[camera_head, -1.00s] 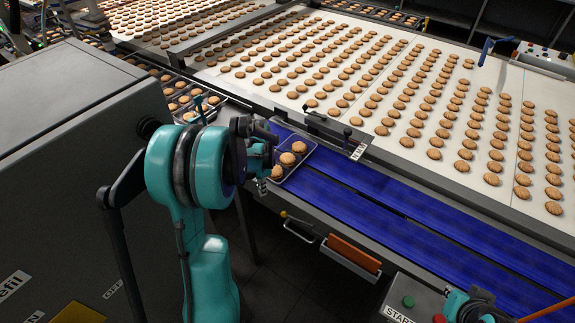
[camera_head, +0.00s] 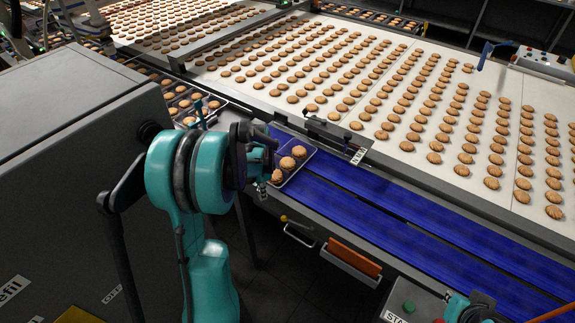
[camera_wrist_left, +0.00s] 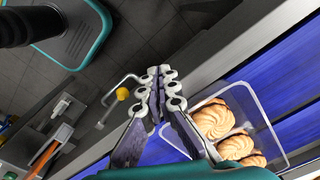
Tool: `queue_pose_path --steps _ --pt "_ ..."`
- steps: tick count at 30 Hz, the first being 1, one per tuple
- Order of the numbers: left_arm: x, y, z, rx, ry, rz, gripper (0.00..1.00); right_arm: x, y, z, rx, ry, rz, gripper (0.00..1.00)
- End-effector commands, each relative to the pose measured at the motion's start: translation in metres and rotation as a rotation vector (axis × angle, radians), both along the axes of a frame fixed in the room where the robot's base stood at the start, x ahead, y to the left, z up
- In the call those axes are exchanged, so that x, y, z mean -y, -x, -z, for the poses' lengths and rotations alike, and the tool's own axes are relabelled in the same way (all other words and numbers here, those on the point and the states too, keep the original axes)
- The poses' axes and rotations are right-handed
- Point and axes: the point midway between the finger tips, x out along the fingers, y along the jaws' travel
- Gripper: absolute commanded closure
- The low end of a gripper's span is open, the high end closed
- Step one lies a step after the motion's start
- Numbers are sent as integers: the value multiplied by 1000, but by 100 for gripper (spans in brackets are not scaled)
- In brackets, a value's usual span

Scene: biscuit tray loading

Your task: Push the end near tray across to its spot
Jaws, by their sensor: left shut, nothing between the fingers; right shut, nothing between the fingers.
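The near tray is a clear tray (camera_head: 308,153) with a row of 3 biscuits, at the left end of the blue belt (camera_head: 390,205). It also shows as a clear tray (camera_wrist_left: 268,125) in the left wrist view. My left gripper (camera_head: 262,191) is at the tray's near left side in the head view. In the left wrist view my left gripper (camera_wrist_left: 160,76) is shut and empty, its fingers beside the tray; I cannot tell whether they touch it. Part of my right gripper (camera_head: 462,303) shows at the bottom edge, away from the tray; its fingers are mostly hidden.
Other biscuit trays (camera_head: 183,98) stand behind my left arm. A wide pale conveyor (camera_head: 390,110) with many biscuits lies beyond the blue belt. A grey cabinet (camera_head: 75,140) stands at left.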

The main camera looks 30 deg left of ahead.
Motion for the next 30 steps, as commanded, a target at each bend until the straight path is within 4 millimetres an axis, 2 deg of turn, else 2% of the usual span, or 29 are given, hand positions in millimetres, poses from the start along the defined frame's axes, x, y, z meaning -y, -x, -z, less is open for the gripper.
queue_pose_path --steps 11,30 --pt "0 -2 0 0 0 0 100 0 0 0 0 0 0 100" --pt "1 -34 0 1 1 1 100 0 0 2 0 0 0 100"
